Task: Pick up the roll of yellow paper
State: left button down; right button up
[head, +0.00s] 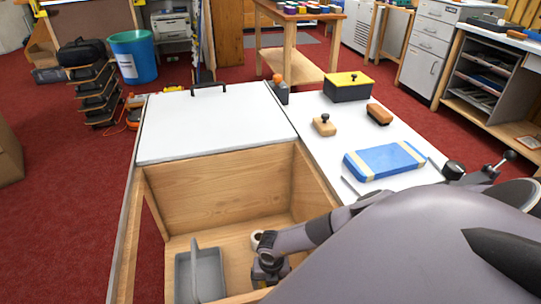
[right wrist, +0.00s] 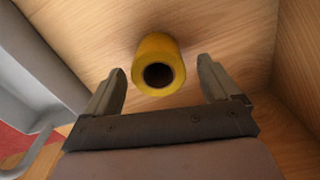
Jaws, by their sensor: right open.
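The roll of yellow paper (right wrist: 157,46) is in the right wrist view, on the wooden floor of the open compartment, its dark-holed end facing the camera. My right gripper (right wrist: 162,66) is open, one finger to each side of the roll in that view. I see clear gaps between roll and fingers, and nothing is held. In the head view my right arm reaches down into the compartment, with the gripper (head: 268,272) low in it. A pale round shape (head: 257,239) shows beside it; I cannot tell whether this is the roll. My left gripper is not in view.
The wooden compartment (head: 222,190) has walls close around my right arm. A grey tray with an upright divider (head: 184,272) stands left of the gripper. The white bench top holds a blue block (head: 385,160), brown blocks (head: 379,114) and a yellow-lidded black box (head: 348,88).

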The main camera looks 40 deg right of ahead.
jog(key=shift+f, duration=0.7)
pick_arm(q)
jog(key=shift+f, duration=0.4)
pick_arm(e)
jog(key=c, duration=1.1)
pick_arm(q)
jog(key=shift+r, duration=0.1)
pick_arm(e)
jog(key=shift+r, duration=0.15)
